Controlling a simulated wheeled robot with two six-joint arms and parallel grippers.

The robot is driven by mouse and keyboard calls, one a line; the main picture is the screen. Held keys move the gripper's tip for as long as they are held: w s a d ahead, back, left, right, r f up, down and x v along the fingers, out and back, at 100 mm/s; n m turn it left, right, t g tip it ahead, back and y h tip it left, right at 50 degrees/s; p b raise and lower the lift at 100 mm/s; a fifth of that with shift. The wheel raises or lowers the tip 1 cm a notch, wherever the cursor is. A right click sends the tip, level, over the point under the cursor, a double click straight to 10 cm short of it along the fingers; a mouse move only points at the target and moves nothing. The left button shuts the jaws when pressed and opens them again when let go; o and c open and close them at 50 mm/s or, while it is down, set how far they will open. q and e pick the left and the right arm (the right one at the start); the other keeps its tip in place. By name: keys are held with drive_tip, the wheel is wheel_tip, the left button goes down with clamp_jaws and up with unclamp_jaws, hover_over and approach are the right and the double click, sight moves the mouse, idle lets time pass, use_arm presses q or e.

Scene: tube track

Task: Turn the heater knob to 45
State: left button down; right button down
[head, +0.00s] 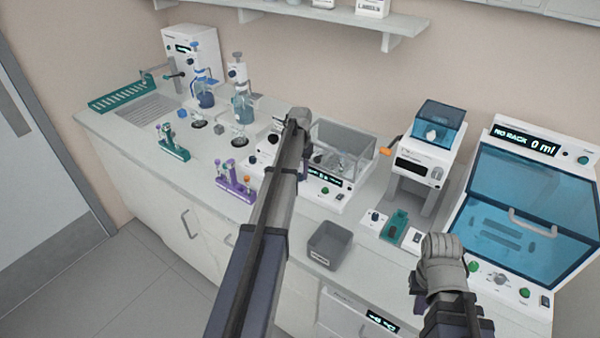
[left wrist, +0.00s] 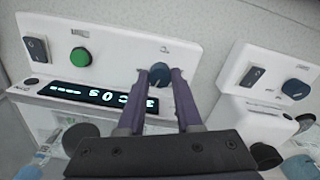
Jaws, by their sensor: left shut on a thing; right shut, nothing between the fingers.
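In the left wrist view, a dark blue round knob (left wrist: 159,73) sits on a white heater panel (left wrist: 112,52). The fingers of my left gripper (left wrist: 160,80) straddle it and are shut on it. A light pointer mark shows on the knob. Below is a lit display (left wrist: 95,96), partly covered by a finger; its reading is not clear to me. My right gripper (head: 443,265) is shut and empty at the lower right.
A second white unit (left wrist: 262,75) with a blue knob stands right of the panel. In the head view, a clear-sided box (head: 343,140), a grey bin (head: 328,245) and a blue-windowed cabinet (head: 520,205) stand right of my left arm. Glassware and a purple rack (head: 236,180) stand left.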

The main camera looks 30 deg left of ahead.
sight(300, 175)
use_arm(q)
drive_tip(key=shift+m, duration=0.3)
drive_tip(key=c, duration=0.6)
unclamp_jaws()
drive_tip(key=shift+r, duration=0.15)
use_arm(e)
drive_tip(key=shift+r, duration=0.1)
use_arm(q)
wheel_tip(300, 175, up, 8)
drive_tip(key=p, duration=0.8)
drive_tip(key=shift+f, duration=0.2)
use_arm(e)
wheel_tip(300, 175, up, 8)
drive_tip(key=shift+f, duration=0.2)
use_arm(q)
drive_tip(key=shift+d, duration=0.1)
